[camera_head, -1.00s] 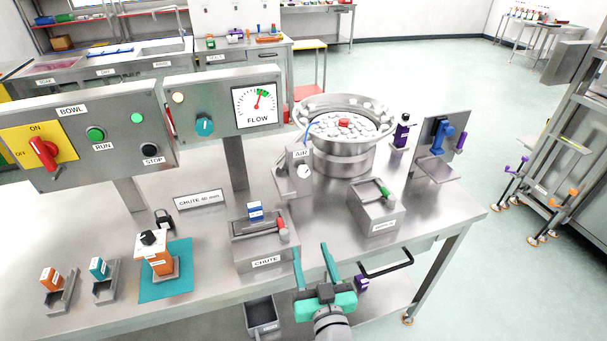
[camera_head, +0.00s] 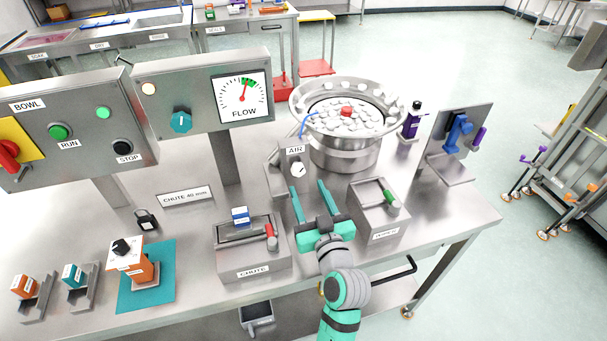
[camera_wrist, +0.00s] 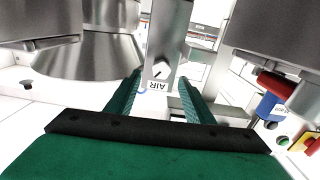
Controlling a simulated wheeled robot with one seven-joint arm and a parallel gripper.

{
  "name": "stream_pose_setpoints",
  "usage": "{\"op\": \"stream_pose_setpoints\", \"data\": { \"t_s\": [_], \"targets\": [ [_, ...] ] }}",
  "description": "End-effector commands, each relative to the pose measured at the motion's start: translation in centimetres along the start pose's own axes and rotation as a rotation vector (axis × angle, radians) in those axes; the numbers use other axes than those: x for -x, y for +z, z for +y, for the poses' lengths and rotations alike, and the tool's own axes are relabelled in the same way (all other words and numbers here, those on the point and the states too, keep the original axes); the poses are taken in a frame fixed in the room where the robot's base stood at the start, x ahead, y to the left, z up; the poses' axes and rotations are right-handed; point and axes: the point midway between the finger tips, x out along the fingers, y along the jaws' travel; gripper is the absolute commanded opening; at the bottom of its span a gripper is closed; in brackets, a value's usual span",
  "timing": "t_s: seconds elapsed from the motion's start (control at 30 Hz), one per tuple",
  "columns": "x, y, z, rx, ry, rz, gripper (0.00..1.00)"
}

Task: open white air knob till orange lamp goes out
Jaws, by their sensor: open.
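The white air knob (camera_head: 297,170) has a dark pointer line. It sits on the grey post below the AIR label (camera_head: 294,150), in front of the bowl. In the wrist view the knob (camera_wrist: 160,69) shows between my finger tips, with the label upside down. My gripper (camera_head: 308,185) is open and empty, its teal fingers reaching toward the post. A gap seems to remain between fingers and knob. A pale cream-orange lamp (camera_head: 149,88) is on the flow panel; I cannot tell surely whether it glows. The FLOW gauge (camera_head: 243,97) needle points up near the green band.
The chute box (camera_head: 250,255) with a red handle stands left of my gripper. A grey box with a green handle (camera_head: 380,215) stands right. The metal bowl (camera_head: 345,150) full of caps is behind. The teal knob (camera_head: 181,122) is on the flow panel.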

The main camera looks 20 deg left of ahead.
Motion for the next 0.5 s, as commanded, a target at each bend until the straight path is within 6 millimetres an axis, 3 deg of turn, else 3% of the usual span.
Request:
{"op": "stream_pose_setpoints", "data": {
  "t_s": [0.2,0.5],
  "targets": [
    [-3.9,-0.1,0.0,0.001,-0.002,0.001,0.48],
    [-6.3,0.0,0.3,0.000,0.005,0.000,0.48]
  ]
}}
